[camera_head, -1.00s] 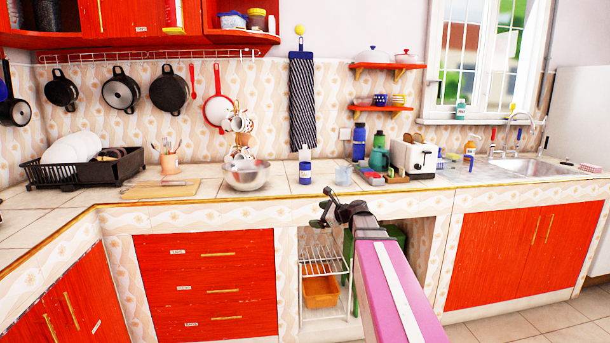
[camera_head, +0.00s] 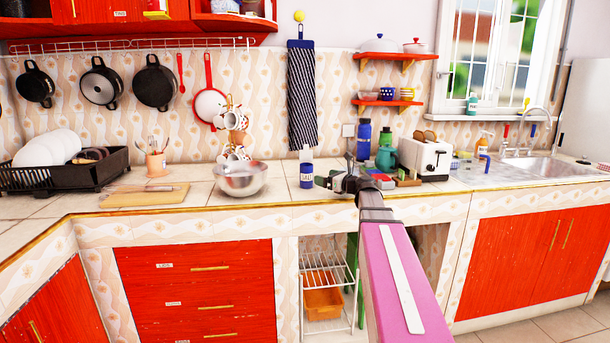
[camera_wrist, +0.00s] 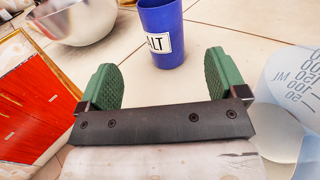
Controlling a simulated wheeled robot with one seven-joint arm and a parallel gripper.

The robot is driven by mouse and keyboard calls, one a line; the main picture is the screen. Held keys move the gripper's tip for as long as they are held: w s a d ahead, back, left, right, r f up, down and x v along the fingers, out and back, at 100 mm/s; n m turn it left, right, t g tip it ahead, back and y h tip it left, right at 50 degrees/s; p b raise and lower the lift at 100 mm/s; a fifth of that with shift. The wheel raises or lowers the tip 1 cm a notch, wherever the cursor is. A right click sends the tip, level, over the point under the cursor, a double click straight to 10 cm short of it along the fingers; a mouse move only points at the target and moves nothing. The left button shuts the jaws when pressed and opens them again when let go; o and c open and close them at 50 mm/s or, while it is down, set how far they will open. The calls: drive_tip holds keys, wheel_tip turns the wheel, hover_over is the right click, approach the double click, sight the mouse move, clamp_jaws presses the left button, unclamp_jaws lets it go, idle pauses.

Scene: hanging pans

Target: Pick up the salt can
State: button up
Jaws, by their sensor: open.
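The salt can (camera_head: 306,173) is a blue cylinder with a white label and a pale top. It stands upright on the counter, right of the metal bowl. In the wrist view the salt can (camera_wrist: 162,38) shows its "ALT" lettering beyond my fingertips, near the middle of the gap, with its top cut off by the frame. My gripper (camera_head: 329,181) is at the counter's front edge, just right of the can. Its green fingers (camera_wrist: 161,75) are spread apart with nothing between them.
The metal bowl (camera_head: 241,179) stands left of the can. A clear measuring cup (camera_wrist: 290,85) is close to my right finger in the wrist view. A toaster (camera_head: 424,158) and bottles stand farther right. The counter between my fingers and the can is bare.

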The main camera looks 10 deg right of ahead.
sight(312, 171)
drive_tip(key=x, duration=0.5)
drive_tip(key=shift+w+d, duration=0.1)
drive_tip(key=shift+r+x, duration=0.1)
drive_tip(key=shift+x, duration=1.4)
drive_tip(key=shift+r+x, duration=0.15)
drive_tip(key=shift+x, duration=1.4)
drive_tip(key=shift+d, duration=0.1)
drive_tip(key=c, duration=1.1)
drive_tip(key=shift+r, duration=0.15)
drive_tip(key=shift+c, duration=0.2)
